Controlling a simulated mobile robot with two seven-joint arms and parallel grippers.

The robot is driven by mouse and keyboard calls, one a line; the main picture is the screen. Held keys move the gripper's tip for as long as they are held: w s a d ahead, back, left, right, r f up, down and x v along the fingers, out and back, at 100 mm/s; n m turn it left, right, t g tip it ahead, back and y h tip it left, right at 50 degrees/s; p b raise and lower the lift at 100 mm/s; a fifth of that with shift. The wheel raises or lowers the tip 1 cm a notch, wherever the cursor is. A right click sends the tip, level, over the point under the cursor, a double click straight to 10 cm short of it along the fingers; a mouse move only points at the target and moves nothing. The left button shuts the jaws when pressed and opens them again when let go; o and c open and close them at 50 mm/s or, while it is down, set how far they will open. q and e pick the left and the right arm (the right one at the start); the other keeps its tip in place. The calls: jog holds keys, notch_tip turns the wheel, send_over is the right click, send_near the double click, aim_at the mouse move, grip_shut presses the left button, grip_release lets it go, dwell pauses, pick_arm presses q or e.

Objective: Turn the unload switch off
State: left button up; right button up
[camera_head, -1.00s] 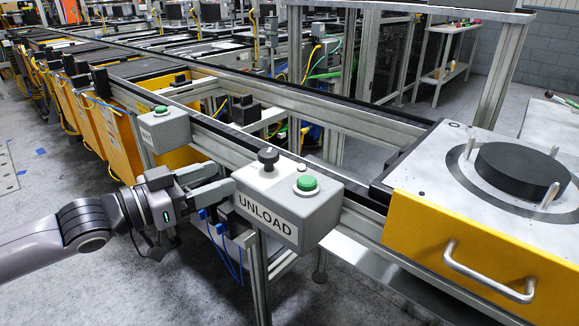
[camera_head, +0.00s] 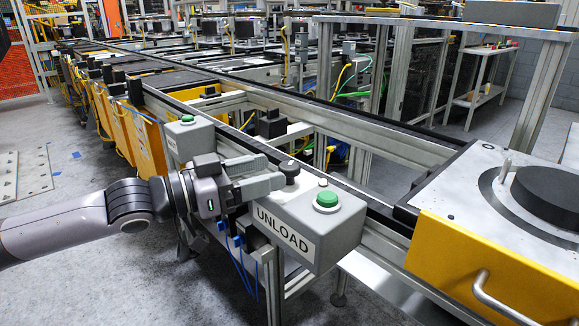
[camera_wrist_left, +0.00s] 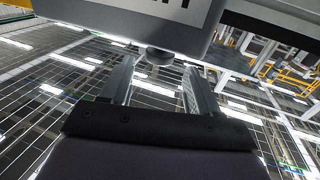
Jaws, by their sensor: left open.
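The grey UNLOAD box (camera_head: 322,225) is mounted on the conveyor's side rail, with its label facing me. Its black rotary switch (camera_head: 290,168) stands on the top face, left of a green button (camera_head: 326,200). My left gripper (camera_head: 276,180) is at the left end of the box, with its fingers reaching towards the switch and partly covering its base. In the left wrist view, my left gripper (camera_wrist_left: 160,75) is open, and a dark round knob (camera_wrist_left: 160,55) shows beyond and between the fingertips. I cannot tell whether a finger touches it. My right gripper is not in view.
A second grey box with a green button (camera_head: 187,122) stands just behind my left gripper. A yellow-fronted pallet station with a handle (camera_head: 490,275) is at the right. The conveyor rail (camera_head: 385,208) runs behind the UNLOAD box. Blue cables hang below the gripper.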

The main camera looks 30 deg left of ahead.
aim_at(280, 169)
pick_arm(q)
jog(key=shift+x, duration=1.45)
jog(key=shift+p+x, duration=0.45)
jog(key=shift+x, duration=0.8)
jog(key=shift+d, duration=0.1)
jog(key=c, duration=0.9)
